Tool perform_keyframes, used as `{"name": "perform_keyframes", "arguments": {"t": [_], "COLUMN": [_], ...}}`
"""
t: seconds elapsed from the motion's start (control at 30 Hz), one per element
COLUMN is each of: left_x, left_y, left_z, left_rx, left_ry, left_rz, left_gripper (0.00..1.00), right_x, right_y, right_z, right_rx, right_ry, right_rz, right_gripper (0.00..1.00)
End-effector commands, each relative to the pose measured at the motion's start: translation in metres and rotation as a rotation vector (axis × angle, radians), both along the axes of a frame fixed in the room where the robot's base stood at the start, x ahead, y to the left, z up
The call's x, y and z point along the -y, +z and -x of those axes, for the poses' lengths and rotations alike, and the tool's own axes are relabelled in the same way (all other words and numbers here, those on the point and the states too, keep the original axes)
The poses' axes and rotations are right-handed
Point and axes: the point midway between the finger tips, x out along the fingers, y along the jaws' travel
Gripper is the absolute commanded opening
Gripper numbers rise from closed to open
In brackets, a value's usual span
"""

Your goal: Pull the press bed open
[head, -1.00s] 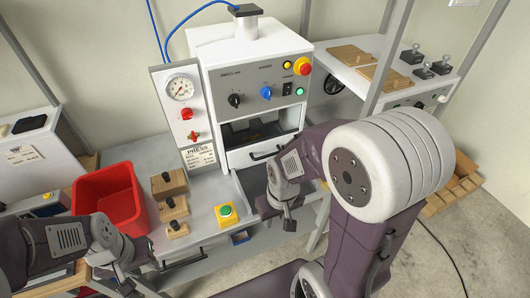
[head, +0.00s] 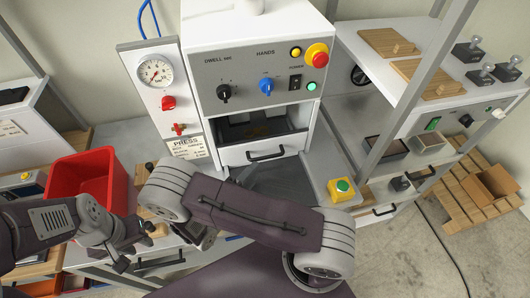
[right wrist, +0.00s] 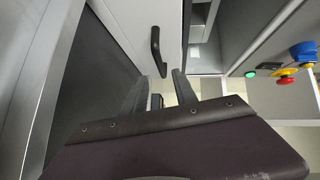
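The press (head: 255,65) stands in the middle of the head view. Its bed has a white front panel (head: 236,156) under a dark opening and appears pushed in. A black bar handle (head: 266,155) is on that panel; in the right wrist view the handle (right wrist: 156,50) is just beyond the fingertips, roughly between them, not gripped. My right gripper (right wrist: 159,77) is open and empty; in the head view my right arm mostly hides it. My left gripper (head: 132,254) hangs at the lower left, away from the press; its fingers are too small to read.
A red bin (head: 82,182) stands left of the press. A gauge panel (head: 158,95) flanks the press. A yellow box with a green button (head: 341,190) sits right of the bed's front. A shelf unit (head: 385,85) and a pallet (head: 465,190) stand at the right.

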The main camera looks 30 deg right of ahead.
Motion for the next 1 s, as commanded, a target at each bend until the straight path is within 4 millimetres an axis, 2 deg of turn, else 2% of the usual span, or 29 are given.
{"name": "perform_keyframes", "arguments": {"t": [0.07,0.17,0.6,0.73,0.97,1.0], "left_x": [0.0,0.0,0.0,0.0,0.0,0.0], "left_y": [0.0,0.001,0.017,0.018,0.018,0.018], "left_z": [0.0,0.0,0.0,0.0,0.0,0.0], "left_rx": [0.0,0.0,0.0,0.0,0.0,0.0], "left_ry": [0.0,0.0,0.0,0.0,0.0,0.0], "left_rz": [0.0,0.0,0.0,0.0,0.0,0.0], "left_gripper": [0.32,0.32,0.32,0.32,0.32,0.32], "right_x": [-0.005,-0.002,0.066,0.073,0.074,0.074], "right_y": [0.0,0.001,-0.008,-0.011,-0.012,-0.012], "right_z": [0.0,-0.001,-0.04,-0.045,-0.046,-0.046], "right_rx": [0.002,0.002,0.003,0.003,0.004,0.004], "right_ry": [0.014,0.01,0.003,0.006,0.008,0.007], "right_rz": [-0.002,-0.003,-0.004,-0.005,-0.006,-0.006], "right_gripper": [0.34,0.34,0.34,0.34,0.34,0.26]}}
